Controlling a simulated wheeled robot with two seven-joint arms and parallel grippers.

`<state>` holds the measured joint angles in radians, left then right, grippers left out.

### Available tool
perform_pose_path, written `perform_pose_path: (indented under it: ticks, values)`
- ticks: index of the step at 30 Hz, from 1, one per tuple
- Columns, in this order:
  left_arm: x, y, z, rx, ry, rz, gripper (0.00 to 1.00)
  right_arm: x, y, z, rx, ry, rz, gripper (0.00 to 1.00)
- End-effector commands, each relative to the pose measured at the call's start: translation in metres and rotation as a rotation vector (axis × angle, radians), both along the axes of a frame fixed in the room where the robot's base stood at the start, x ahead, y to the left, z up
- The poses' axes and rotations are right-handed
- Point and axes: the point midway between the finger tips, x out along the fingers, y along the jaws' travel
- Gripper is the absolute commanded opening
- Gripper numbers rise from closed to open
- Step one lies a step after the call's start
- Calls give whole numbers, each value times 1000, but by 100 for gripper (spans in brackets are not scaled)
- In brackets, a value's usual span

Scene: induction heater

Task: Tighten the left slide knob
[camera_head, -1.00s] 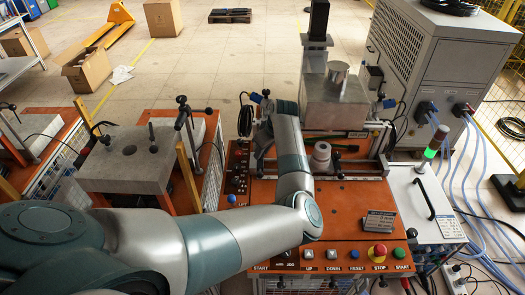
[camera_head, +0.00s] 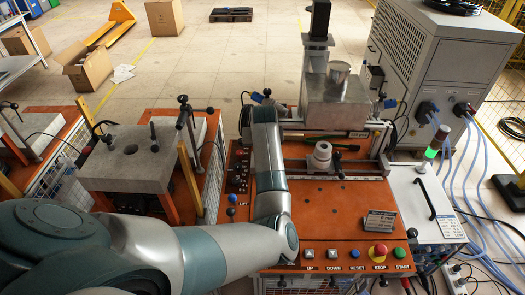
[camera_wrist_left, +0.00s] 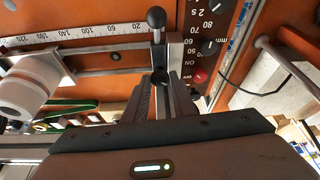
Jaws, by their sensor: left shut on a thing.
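In the left wrist view my left gripper (camera_wrist_left: 165,90) is shut on a small dark part of the slide beside the ruled rail, taken to be the left slide knob (camera_wrist_left: 160,76). The fingers hide most of this part. A black ball-headed lever (camera_wrist_left: 156,18) stands just beyond the fingertips. In the head view my left arm covers the gripper and the left end of the slide. My right gripper is in neither view.
A white round workpiece (camera_wrist_left: 30,82) sits beside the slide; it also shows in the head view (camera_head: 321,157). A dial panel (camera_wrist_left: 205,35) is close right of the fingers. Front buttons (camera_head: 355,254) line the orange table (camera_head: 340,220). A grey block (camera_head: 335,100) stands behind the slide.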

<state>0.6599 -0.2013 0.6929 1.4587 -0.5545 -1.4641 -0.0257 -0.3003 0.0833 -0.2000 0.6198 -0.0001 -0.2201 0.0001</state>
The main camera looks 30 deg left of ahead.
Motion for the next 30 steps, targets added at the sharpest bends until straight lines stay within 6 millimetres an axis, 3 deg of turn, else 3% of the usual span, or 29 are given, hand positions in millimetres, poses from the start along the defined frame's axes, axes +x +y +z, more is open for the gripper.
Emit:
perform_pose_path:
  ticks: [21,30]
  values:
    - [-2,9,1,4,1,-665,1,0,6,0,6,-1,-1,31]
    - [-1,10,1,3,-1,-840,1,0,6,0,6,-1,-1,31]
